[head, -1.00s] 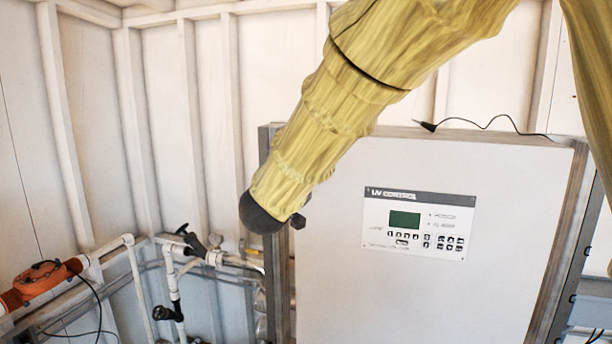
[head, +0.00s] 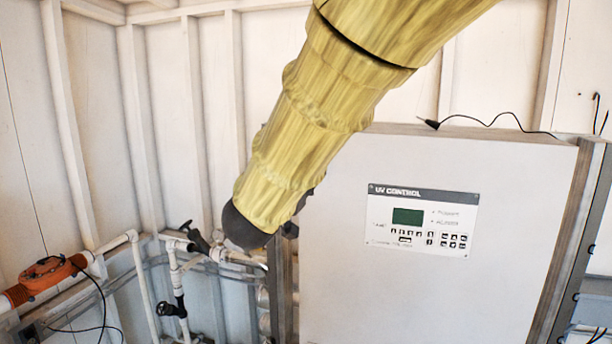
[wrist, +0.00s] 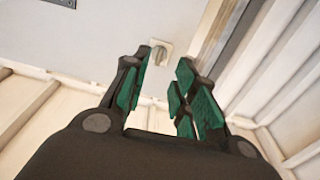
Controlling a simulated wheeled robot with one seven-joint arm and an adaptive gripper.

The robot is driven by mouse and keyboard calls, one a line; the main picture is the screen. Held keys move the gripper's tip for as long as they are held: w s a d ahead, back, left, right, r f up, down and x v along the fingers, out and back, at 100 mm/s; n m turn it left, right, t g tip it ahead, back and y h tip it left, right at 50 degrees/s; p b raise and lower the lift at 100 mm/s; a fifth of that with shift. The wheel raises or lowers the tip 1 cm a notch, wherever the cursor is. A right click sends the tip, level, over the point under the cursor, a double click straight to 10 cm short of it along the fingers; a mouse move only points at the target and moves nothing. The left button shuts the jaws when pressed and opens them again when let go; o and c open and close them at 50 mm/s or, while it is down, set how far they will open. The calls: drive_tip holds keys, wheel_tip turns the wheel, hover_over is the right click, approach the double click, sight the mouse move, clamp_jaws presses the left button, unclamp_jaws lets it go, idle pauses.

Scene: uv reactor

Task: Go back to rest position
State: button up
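My gripper (wrist: 161,92) shows in the wrist view with its green-padded fingers apart and nothing between them. Beyond the fingers is a pale flat surface with a small light-coloured fitting (wrist: 160,52), apart from the fingertips as far as I can tell. In the head view my arm, in a yellow cover, reaches down from the top to the left edge of the UV control cabinet (head: 400,290). The fingers are hidden there behind the dark wrist end. The control panel (head: 422,220) with a green screen is on the cabinet front.
White and grey pipes (head: 140,280) with black-handled valves (head: 195,238) run at lower left. An orange pipe fitting (head: 45,278) is at far left. A black cable (head: 485,121) lies along the cabinet top. Ribbed white walls stand behind.

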drive_tip(key=shift+s+a, duration=0.2)
drive_tip(key=shift+s, duration=0.5)
drive_tip(key=w+d+f+n+g+y+b, duration=0.1)
drive_tip(key=d+f+b, duration=0.15)
drive_tip(key=f, duration=0.95)
drive_tip(key=w+d+f+n+g+y+b, duration=0.15)
drive_tip(key=d+f, duration=0.25)
drive_tip(key=f, duration=0.8)
drive_tip(key=s+d+f+g+y+b, duration=0.1)
drive_tip(key=s+d+f+g+b, duration=0.15)
drive_tip(key=f, duration=1.15)
drive_tip(key=s+d+f+g+y+b, duration=0.15)
drive_tip(key=s+d+f, duration=0.25)
drive_tip(key=f, duration=1)
drive_tip(key=s+d+f+g+b, duration=0.2)
drive_tip(key=s+d+f+g, duration=0.1)
drive_tip(key=s+f, duration=0.7)
drive_tip(key=s+d+f+g+b, duration=0.1)
drive_tip(key=s+d+f+g, duration=0.15)
drive_tip(key=s+f, duration=0.7)
drive_tip(key=s+d+f+g+b, duration=0.2)
drive_tip(key=s+d+f, duration=0.1)
drive_tip(key=s+f, duration=0.4)
drive_tip(key=s+d+f+g+b, duration=0.1)
drive_tip(key=s+d+f+g, duration=0.2)
drive_tip(key=s+f, duration=0.5)
drive_tip(key=s, duration=0.5)
drive_tip(key=shift+s+d+y+b, duration=0.3)
drive_tip(key=shift+s+y+b, duration=0.1)
drive_tip(key=shift+n, duration=0.25)
